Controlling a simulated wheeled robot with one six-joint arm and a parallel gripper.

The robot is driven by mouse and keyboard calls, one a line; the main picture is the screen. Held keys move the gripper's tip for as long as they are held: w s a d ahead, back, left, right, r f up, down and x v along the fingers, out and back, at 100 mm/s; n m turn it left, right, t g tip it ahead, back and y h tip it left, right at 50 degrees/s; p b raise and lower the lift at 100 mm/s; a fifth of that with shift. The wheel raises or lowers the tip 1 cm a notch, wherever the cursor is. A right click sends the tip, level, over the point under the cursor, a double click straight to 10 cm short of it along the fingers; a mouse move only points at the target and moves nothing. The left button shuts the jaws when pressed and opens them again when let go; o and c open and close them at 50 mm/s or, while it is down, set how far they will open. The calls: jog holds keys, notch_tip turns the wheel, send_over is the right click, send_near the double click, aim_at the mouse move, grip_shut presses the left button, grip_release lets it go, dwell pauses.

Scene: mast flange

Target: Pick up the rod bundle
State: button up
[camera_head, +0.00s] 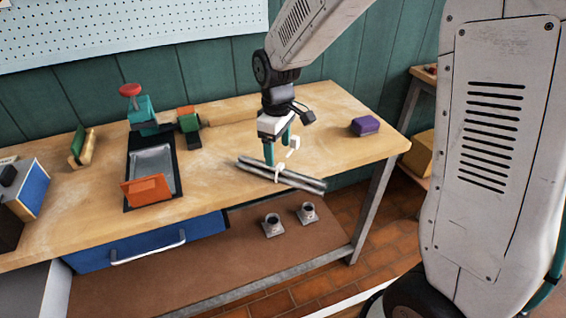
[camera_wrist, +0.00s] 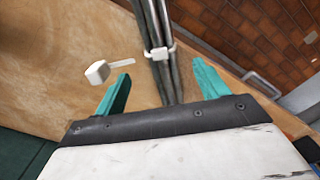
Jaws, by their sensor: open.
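The rod bundle (camera_head: 300,181) is a set of thin grey metal rods held by a white tie, lying near the front edge of the wooden workbench. In the wrist view the bundle (camera_wrist: 173,80) runs between the two teal fingers, with the white tie (camera_wrist: 159,53) just beyond the fingertips. My gripper (camera_head: 277,158) is above the bundle, pointing down; it also shows in the wrist view (camera_wrist: 160,78). The fingers are open, with a gap on each side of the rods. A white tag (camera_wrist: 98,71) on a short strip shows left of the bundle.
The workbench (camera_head: 225,150) carries a purple block (camera_head: 366,125) to the right and a grey tray (camera_head: 152,168) with an orange block (camera_head: 146,191) to the left. A red-topped teal object (camera_head: 140,108) stands behind the tray. Two small flanged pieces (camera_head: 272,223) sit on the lower shelf.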

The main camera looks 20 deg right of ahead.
aim_at(280, 168)
jog(key=f, duration=0.7)
jog(key=shift+s+d+f, duration=0.15)
jog(key=shift+s+f, duration=0.1)
jog(key=shift+s, duration=0.05)
jog(key=c, duration=1.4)
jog(key=shift+r, duration=0.15)
jog(key=shift+c, duration=0.2)
